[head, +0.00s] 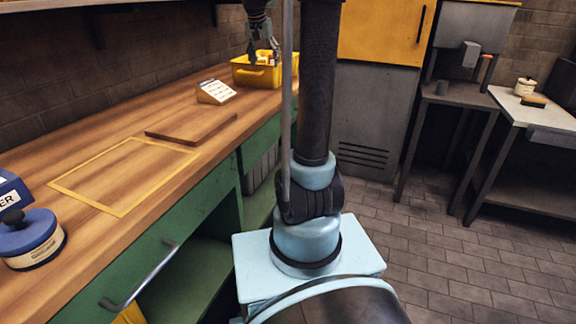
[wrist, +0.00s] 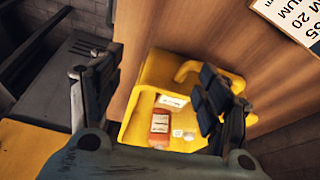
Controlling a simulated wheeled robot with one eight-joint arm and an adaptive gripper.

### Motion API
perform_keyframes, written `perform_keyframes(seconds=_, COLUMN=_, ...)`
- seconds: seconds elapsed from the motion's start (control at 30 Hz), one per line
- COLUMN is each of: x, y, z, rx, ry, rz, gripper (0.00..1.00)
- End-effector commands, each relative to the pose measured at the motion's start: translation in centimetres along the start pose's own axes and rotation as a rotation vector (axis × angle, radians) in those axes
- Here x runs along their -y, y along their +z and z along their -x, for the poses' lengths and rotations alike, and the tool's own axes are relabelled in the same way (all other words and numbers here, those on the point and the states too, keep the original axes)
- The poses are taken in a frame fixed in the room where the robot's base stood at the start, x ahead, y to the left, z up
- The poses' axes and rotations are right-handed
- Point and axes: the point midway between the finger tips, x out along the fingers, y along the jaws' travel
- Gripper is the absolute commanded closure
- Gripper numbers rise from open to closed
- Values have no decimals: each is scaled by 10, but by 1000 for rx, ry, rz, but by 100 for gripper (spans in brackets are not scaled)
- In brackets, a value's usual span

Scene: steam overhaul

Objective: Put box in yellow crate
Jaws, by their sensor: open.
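The yellow crate (head: 256,77) stands on the wooden worktop at its far end, and also shows below my gripper in the wrist view (wrist: 152,72). Inside it are an orange-red item (wrist: 159,123) with a white label, a white labelled piece (wrist: 172,101) and small round white things. I cannot tell whether one of these is the task's box. A blue box (head: 9,190) with white lettering stands at the left edge of the head view, partly cut off. My gripper (head: 263,50) is over the crate, fingers spread and empty; it also shows in the wrist view (wrist: 148,92).
A small sign (head: 216,92) with lettering stands near the crate. A brown board (head: 191,128) and a yellow outlined rectangle (head: 125,175) are on the worktop. A blue-lidded tin (head: 32,240) is next to the blue box. A grey cabinet with a yellow upper part stands behind.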

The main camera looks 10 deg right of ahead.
Motion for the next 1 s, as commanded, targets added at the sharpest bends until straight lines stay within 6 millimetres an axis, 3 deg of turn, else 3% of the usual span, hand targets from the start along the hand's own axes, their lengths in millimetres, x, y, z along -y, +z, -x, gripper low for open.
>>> perform_keyframes(seconds=0.47, x=-86, y=150, z=-1, rx=61, ry=-44, rz=180, gripper=30)
perform_keyframes(seconds=0.77, x=-131, y=247, z=-24, rx=94, ry=-78, rz=294, gripper=30)
perform_keyframes(seconds=1.0, x=-161, y=324, z=-54, rx=116, ry=-110, rz=387, gripper=30)
